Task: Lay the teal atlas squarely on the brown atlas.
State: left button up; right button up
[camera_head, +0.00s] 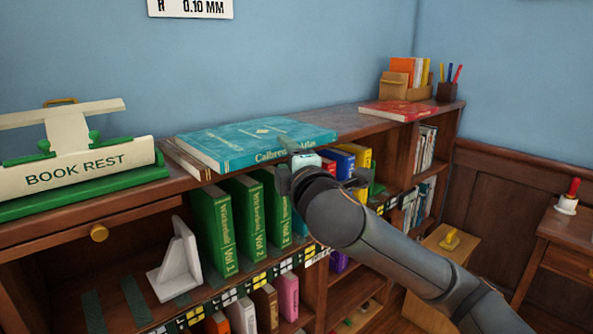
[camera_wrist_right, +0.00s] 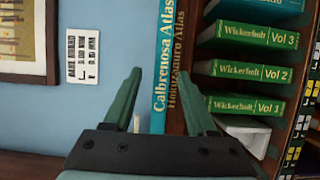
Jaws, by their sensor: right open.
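The teal atlas (camera_head: 245,142) lies flat on top of the bookcase, its lettered spine facing me. The brown atlas (camera_head: 187,160) is under it; a strip shows past the teal atlas's left end, so the two are not flush there. In the right wrist view, which is turned sideways, the teal spine (camera_wrist_right: 160,75) and the brown spine (camera_wrist_right: 179,75) lie against each other. My right gripper (camera_head: 302,163) is open in front of the spines, near their right part. Its fingers (camera_wrist_right: 163,80) spread either side of the teal spine in that view; I cannot tell whether they touch. My left gripper is out of view.
A book rest (camera_head: 85,165) stands left of the atlases. A red book (camera_head: 398,110), a wooden organizer (camera_head: 408,85) and a pen cup (camera_head: 447,91) are at the right. Green volumes (camera_head: 240,215) and a white bookend (camera_head: 176,262) are on the shelf below.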

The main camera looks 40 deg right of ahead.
pick_arm(q)
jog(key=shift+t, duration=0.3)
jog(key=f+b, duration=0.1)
jog(key=b, duration=0.1)
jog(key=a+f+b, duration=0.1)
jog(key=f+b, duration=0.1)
jog(key=b, duration=0.1)
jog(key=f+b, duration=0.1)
jog(key=b, duration=0.1)
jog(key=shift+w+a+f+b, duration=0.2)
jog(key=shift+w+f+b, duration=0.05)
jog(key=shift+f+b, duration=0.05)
pick_arm(e)
jog(key=v, duration=0.8)
